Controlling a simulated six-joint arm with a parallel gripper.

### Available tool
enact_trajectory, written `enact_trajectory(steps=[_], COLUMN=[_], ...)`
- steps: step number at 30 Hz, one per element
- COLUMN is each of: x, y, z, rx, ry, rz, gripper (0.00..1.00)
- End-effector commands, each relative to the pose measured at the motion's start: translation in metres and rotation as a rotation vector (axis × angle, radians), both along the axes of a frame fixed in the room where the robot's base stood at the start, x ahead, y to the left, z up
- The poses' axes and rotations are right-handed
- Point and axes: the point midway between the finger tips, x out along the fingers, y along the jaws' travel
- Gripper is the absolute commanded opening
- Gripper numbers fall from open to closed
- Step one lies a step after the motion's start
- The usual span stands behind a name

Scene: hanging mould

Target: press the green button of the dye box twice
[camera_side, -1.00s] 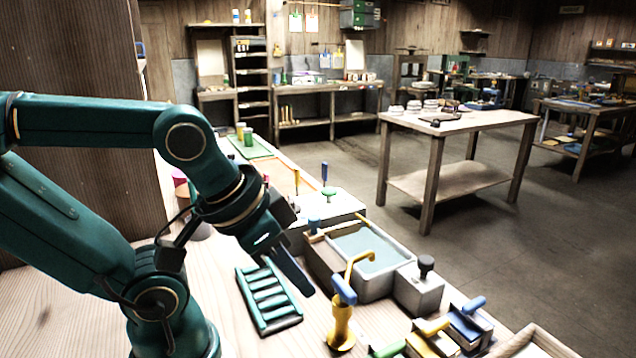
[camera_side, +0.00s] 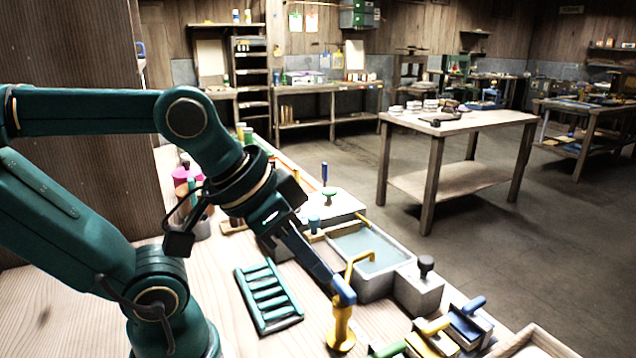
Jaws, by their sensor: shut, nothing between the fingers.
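The dye box (camera_side: 345,207) is a pale box behind the basin, with a round green button (camera_side: 329,191) on top and a blue upright handle behind the button. The button's top is in plain view and nothing touches it. My gripper (camera_side: 327,279) is shut and empty. It points down and to the right, in front of the basin and nearer the camera than the dye box. Its tip appears beside the blue-handled yellow tap; I cannot tell whether they touch. My wrist and gripper hide part of the dye box's left side.
A grey basin (camera_side: 396,268) of bluish liquid stands beside the yellow tap (camera_side: 341,325). A grey box with a black knob (camera_side: 426,265) is to its right. A green rack (camera_side: 268,301) lies on the bench. Blue and yellow handled blocks (camera_side: 468,325) fill the front right.

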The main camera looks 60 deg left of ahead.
Motion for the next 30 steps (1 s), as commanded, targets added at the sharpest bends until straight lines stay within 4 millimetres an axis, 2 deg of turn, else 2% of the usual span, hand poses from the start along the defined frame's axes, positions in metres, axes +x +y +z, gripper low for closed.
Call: enact_trajectory(steps=[3,7,11,14,18,22,27,30], x=[0.031,0.073,0.114,0.143,0.179,0.204,0.224,0.225], y=[-0.003,0.006,0.027,0.051,0.093,0.141,0.215,0.258], z=[0.032,0.064,0.087,0.099,0.109,0.111,0.100,0.087], rx=[-0.060,-0.130,-0.188,-0.229,-0.281,-0.322,-0.373,-0.401], ry=[-0.055,-0.104,-0.143,-0.172,-0.212,-0.245,-0.282,-0.292], rz=[0.025,0.092,0.172,0.238,0.336,0.434,0.575,0.658], gripper=[0.00,0.00,0.00,0.00,0.00,0.00,0.00,0.00])
